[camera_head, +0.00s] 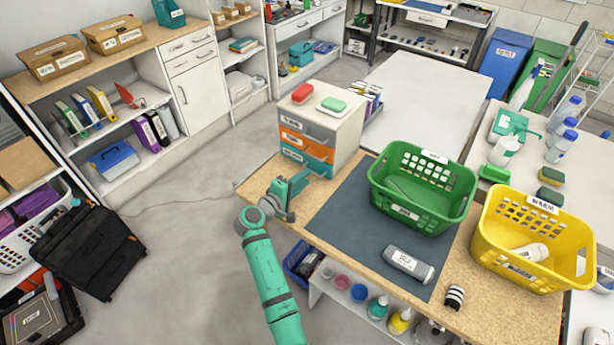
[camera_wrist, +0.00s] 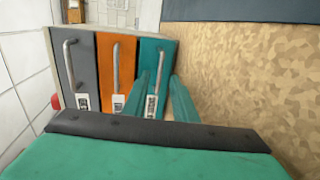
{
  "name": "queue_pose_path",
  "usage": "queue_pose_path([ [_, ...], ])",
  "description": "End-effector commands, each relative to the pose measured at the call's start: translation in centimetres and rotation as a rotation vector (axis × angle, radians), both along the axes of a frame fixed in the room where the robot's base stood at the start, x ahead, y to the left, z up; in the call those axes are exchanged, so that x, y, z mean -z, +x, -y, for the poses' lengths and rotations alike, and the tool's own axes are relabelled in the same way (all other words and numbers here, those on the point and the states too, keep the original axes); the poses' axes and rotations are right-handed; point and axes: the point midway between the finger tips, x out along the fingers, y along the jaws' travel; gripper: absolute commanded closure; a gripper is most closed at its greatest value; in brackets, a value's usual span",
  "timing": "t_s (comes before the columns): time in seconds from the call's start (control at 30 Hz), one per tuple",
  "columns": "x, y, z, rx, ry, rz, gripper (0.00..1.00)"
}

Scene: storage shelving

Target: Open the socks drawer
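A small drawer unit (camera_head: 342,132) stands on the wooden worktop, with a grey drawer (camera_head: 306,128) on top, an orange drawer (camera_head: 305,146) in the middle and a teal drawer (camera_head: 312,164) at the bottom. All look shut. Each has a bar handle and a white label too small to read, so I cannot tell which says socks. My gripper (camera_head: 301,180) is in front of the teal drawer. In the wrist view, the open fingers (camera_wrist: 163,90) point at that drawer, with its handle (camera_wrist: 159,70) showing between them. I cannot tell whether they touch it.
A red item (camera_head: 303,93) and a green item (camera_head: 332,104) lie on top of the unit. A dark mat (camera_head: 345,215) lies to its right, bearing a green basket (camera_head: 405,214) and a grey bottle (camera_head: 408,264). A yellow basket (camera_head: 520,268) stands farther right. Open floor lies to the left.

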Motion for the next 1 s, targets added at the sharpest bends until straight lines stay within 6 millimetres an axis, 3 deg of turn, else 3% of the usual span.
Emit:
queue_pose_path([
  [0.2,0.4,1.8,1.1,-0.003,0.001,0.0,0.74],
  [0.57,0.6,2.2,1.4,-0.004,0.001,0.001,0.74],
  [0.7,0.6,2.2,1.4,-0.004,0.001,0.001,1.0],
  [1.0,0.6,2.2,1.4,-0.003,0.001,0.0,1.0],
])
